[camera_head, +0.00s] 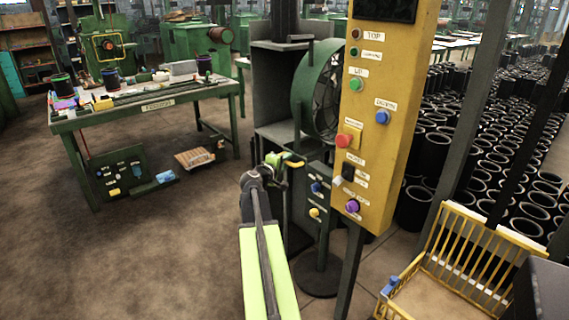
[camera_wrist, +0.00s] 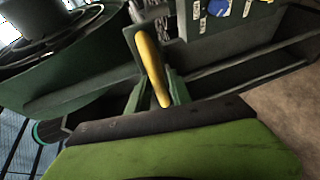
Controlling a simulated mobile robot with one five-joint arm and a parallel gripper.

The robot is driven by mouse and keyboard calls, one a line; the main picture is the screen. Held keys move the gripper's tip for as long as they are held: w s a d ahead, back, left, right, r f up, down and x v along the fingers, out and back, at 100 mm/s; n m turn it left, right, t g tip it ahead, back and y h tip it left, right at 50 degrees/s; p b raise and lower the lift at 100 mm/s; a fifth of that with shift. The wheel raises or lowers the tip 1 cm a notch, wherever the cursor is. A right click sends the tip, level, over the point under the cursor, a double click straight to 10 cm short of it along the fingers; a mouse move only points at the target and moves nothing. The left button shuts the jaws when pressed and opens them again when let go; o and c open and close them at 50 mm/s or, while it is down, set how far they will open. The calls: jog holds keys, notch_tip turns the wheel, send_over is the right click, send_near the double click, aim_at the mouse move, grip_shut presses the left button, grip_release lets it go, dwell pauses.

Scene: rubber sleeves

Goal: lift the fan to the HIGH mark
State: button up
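The fan (camera_head: 318,90) is a round, dark green drum with a grille, beside a grey, open-fronted housing (camera_head: 277,85). It is partly hidden by the yellow control panel (camera_head: 384,110). The panel has a green UP button (camera_head: 355,84), a blue DOWN button (camera_head: 382,117), a red mushroom button (camera_head: 343,141) and a purple knob (camera_head: 352,206). My gripper (camera_head: 278,163) is in front of the housing, close to a small yellow handle (camera_head: 294,162). The handle also shows in the wrist view (camera_wrist: 153,68). I cannot tell whether they touch or whether the fingers are closed. I cannot make out a HIGH mark.
A small dark box (camera_head: 317,190) with blue and yellow knobs is beside my arm. A yellow wire basket (camera_head: 470,260) stands at lower right. Stacks of black rubber sleeves (camera_head: 470,165) fill the right. A green workbench (camera_head: 150,103) stands left. The floor at front left is clear.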

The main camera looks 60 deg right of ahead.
grip_shut()
dwell(1.0)
